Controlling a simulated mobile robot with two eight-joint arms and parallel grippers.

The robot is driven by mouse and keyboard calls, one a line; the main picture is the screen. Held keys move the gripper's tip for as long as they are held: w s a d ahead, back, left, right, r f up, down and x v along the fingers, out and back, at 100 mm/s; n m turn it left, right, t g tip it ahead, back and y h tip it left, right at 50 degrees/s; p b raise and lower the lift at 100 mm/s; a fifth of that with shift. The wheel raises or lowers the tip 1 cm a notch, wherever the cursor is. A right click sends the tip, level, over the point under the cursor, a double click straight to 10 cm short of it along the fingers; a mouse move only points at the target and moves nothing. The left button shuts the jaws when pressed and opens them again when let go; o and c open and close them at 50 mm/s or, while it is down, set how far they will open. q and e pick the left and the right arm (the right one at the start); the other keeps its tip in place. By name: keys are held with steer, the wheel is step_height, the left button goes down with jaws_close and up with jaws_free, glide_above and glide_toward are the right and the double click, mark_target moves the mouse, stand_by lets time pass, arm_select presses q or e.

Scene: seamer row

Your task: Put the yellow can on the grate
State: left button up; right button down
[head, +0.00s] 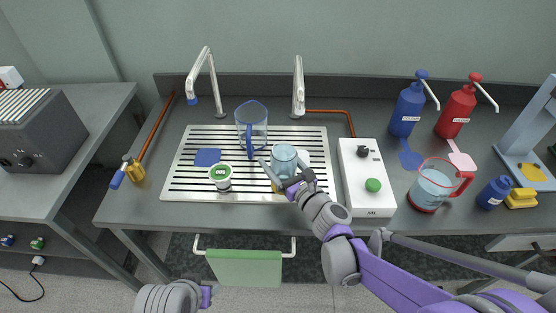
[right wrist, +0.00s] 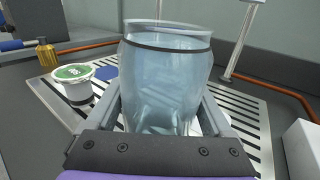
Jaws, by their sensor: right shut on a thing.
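A small yellow-gold can (head: 134,171) with a narrow top stands on the bench just left of the grate (head: 178,188). It also shows at the far left in the right wrist view (right wrist: 46,54). My right gripper (head: 285,172) is shut around a clear bluish glass (head: 284,155), which is upright over the right front part of the grate. The glass fills the middle of the right wrist view (right wrist: 165,80). I cannot tell whether its base touches the grate. A bit of yellow shows beside the gripper, mostly hidden.
On the grate are a green-lidded tub (head: 221,176), a blue square (head: 207,157) and a blue-handled jug (head: 257,115). A white box with a green button (head: 366,178) stands right of it. A red-handled pitcher (head: 434,185) is farther right. The grate's left front is bare.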

steer(key=shift+f, duration=0.2)
jaws_free()
steer(key=shift+r, duration=0.1)
